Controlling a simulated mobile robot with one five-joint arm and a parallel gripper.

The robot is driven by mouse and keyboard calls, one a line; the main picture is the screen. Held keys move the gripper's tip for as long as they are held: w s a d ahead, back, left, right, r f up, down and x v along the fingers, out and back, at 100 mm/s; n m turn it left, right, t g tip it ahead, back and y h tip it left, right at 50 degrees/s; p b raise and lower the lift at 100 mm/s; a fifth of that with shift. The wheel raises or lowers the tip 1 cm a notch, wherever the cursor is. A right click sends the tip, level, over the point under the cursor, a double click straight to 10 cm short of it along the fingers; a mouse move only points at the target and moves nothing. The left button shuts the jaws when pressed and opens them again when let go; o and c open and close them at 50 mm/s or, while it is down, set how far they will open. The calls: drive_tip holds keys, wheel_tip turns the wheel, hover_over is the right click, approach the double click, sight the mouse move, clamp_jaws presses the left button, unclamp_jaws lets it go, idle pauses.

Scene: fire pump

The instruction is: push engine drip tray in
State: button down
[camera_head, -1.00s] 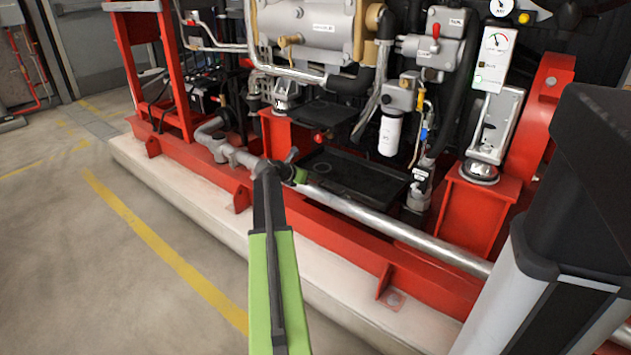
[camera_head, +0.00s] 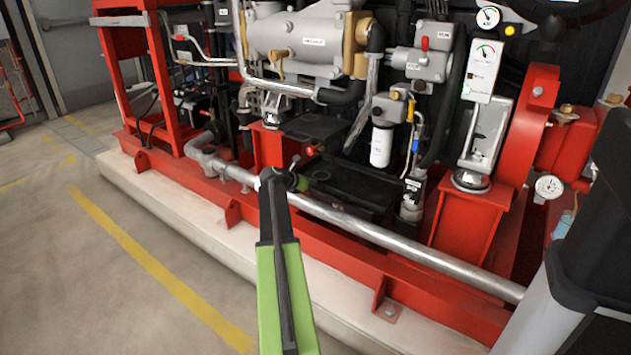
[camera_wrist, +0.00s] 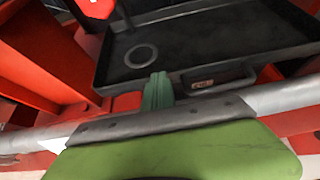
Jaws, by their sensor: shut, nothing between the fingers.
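The engine drip tray (camera_head: 352,188) is a shallow black tray low under the engine, behind the silver pipe. In the wrist view the tray (camera_wrist: 215,38) shows a flat floor with a round ring mark. Its front wall carries a handle (camera_wrist: 222,82) and a small label. My gripper (camera_head: 300,183) reaches over the pipe toward the tray's left front part. In the wrist view my green gripper (camera_wrist: 158,82) is shut and empty, with its tips at the tray's front wall, left of the handle. I cannot tell whether they touch it.
The silver pipe (camera_head: 370,232) runs across the front, under my arm. Red frame posts stand either side, one at the right (camera_head: 465,225). A white filter (camera_head: 381,147) hangs above the tray. Open floor (camera_head: 100,280) lies at the front left.

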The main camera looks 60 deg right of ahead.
drive_tip(key=a+f+p+v, duration=0.1)
drive_tip(key=p+v, duration=0.4)
drive_tip(key=v, duration=0.8)
drive_tip(key=shift+f, duration=0.2)
